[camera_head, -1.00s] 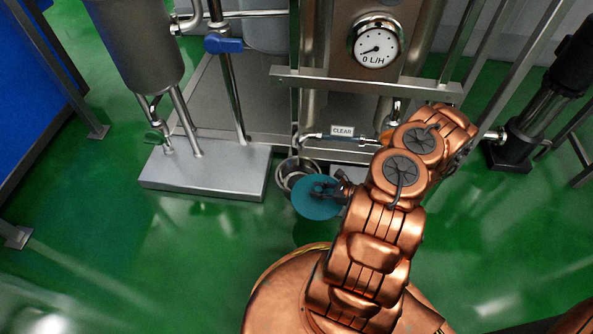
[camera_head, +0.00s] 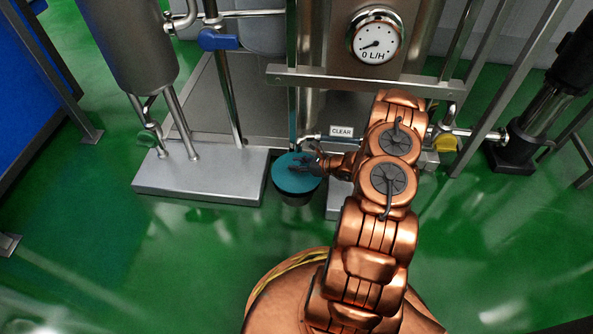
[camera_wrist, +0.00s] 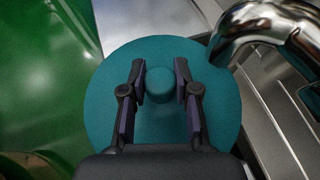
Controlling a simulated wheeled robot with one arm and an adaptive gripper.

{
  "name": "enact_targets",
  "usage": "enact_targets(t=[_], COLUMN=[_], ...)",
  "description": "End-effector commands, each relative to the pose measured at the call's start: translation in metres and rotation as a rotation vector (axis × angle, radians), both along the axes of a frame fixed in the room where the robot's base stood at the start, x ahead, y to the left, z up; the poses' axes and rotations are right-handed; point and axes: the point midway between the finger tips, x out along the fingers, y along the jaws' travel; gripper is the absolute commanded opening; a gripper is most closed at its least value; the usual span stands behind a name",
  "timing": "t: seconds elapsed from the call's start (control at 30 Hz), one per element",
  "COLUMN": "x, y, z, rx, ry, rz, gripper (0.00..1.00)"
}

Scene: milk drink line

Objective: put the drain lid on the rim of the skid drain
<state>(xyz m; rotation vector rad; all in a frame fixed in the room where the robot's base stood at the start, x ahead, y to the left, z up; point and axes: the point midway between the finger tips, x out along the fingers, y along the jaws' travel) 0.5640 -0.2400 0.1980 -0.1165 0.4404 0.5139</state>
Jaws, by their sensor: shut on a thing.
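The drain lid (camera_head: 286,182) is a round teal disc with a central knob, held roughly level over the skid drain. The wrist view shows the lid (camera_wrist: 222,105) from above, with its knob (camera_wrist: 160,84) between my fingers. My gripper (camera_head: 309,165) is shut on that knob; it also shows in the wrist view (camera_wrist: 160,82). The skid drain (camera_head: 296,199) shows only as a dark round body under the lid's near edge. Its rim and opening are hidden, so I cannot tell whether the lid touches the rim.
A grey skid base (camera_head: 205,184) lies just left of the drain. A pipe with a "CLEAR" label (camera_head: 341,131) runs behind it. A shiny bent pipe (camera_wrist: 262,28) comes close to the lid in the wrist view. Green floor (camera_head: 190,265) is clear in front.

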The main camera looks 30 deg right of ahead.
Motion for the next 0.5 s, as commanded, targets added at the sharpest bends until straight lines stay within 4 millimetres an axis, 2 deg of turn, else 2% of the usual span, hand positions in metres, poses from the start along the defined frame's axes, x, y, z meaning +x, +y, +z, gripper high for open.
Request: enact_targets(t=[0.07,0.3,0.5], x=[0.007,0.005,0.006], y=[0.0,-0.001,0.0], z=[-0.002,-0.032,-0.035], rx=[-0.001,0.0,0.0], ry=[-0.002,-0.001,-0.002], rz=[0.003,0.0,0.0], gripper=[0.0,0.0,0.0])
